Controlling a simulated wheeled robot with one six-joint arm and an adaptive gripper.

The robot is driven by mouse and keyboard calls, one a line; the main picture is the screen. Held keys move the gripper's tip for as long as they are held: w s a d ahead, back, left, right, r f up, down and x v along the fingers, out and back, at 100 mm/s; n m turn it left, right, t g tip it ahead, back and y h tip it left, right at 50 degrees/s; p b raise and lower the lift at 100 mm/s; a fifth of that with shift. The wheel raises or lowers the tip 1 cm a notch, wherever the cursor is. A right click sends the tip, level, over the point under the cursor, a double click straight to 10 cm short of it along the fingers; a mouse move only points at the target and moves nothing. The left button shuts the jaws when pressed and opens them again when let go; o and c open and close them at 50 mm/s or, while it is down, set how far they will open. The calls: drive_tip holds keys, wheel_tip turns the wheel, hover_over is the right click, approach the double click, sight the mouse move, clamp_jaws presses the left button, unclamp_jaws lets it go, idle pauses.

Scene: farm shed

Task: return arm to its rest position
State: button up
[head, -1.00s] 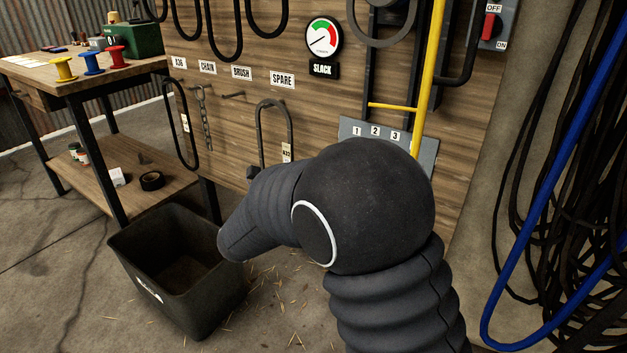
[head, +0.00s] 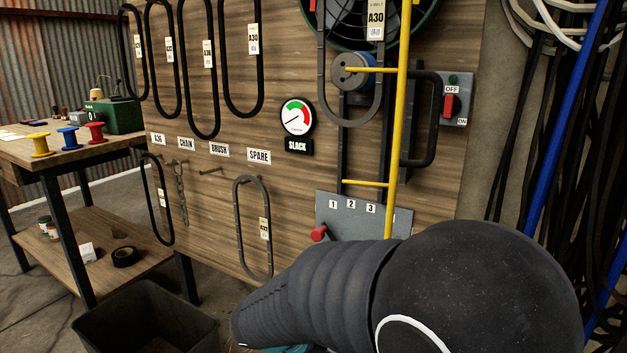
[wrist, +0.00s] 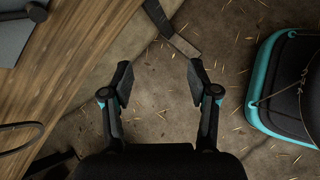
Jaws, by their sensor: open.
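My arm, in a dark ribbed sleeve, fills the lower right of the head view and bends toward the left. My gripper (wrist: 159,88) shows in the wrist view with its two dark fingers spread apart and nothing between them. It points down over the straw-strewn concrete floor (wrist: 235,95). In the head view the gripper's fingers are hidden by the arm.
A wooden board (head: 215,180) with hanging belts (head: 253,100), a slack gauge (head: 297,117) and a yellow guard rail (head: 397,140) stands ahead. A black bin (head: 150,325) is at lower left, beside a workbench (head: 60,160). Cables (head: 560,130) hang at right.

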drive_tip(key=s+d+r+m+y, duration=0.4)
drive_tip(key=s+d+r+m, duration=0.1)
drive_tip(key=s+m, duration=0.4)
drive_tip(key=s+d+r+m+y, duration=0.4)
drive_tip(key=s+d+r+m, duration=0.1)
drive_tip(key=s+m, duration=0.4)
drive_tip(key=shift+s+d+r+m+t, duration=0.2)
drive_tip(key=shift+d+r+m+t, duration=0.15)
drive_tip(key=shift+d+m, duration=0.4)
